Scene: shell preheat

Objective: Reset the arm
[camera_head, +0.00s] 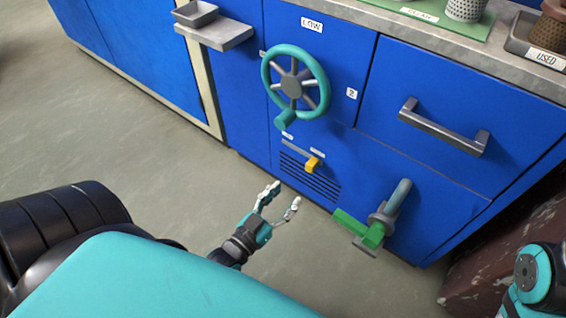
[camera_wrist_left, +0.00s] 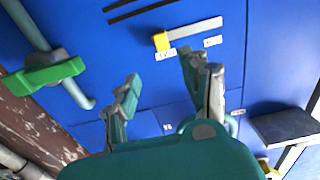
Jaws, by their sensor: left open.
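My left gripper (camera_head: 281,203) is open and empty in the head view, low in front of the blue cabinet (camera_head: 345,70). It stands apart from the cabinet, below and left of the yellow-handled lever (camera_head: 312,164). In the left wrist view the open fingers (camera_wrist_left: 165,90) point toward the cabinet front, with nothing between them. The yellow lever tip (camera_wrist_left: 161,41) shows just beyond them. My right gripper is not in view; only a teal and black part of my own body shows at the lower right.
A teal handwheel (camera_head: 296,85) is on the cabinet above the lever. A green-handled valve on a pipe (camera_head: 370,231) sticks out to the right. A drawer handle (camera_head: 443,128) and a small grey shelf (camera_head: 222,33) also protrude. The floor at left is clear.

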